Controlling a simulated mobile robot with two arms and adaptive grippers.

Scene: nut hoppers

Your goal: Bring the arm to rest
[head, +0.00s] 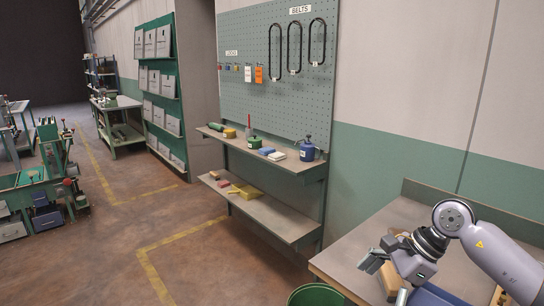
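My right arm (490,255) comes in from the right, and its wrist bends down over the workbench (395,215) at the lower right. My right gripper (382,263) is low over the bench's left part, pointing down and left. Its fingers are small and partly overlap things behind them, so I cannot tell whether it is open or shut. A tan piece (389,280) shows beside the fingers; whether they touch it is unclear. My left gripper is not in view.
A green round bin (315,295) stands below the bench's left edge. A dark blue object (435,296) lies partly hidden under my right gripper. A wall shelf (270,220) with small supplies stands beneath a pegboard (275,95). The floor at left centre is clear.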

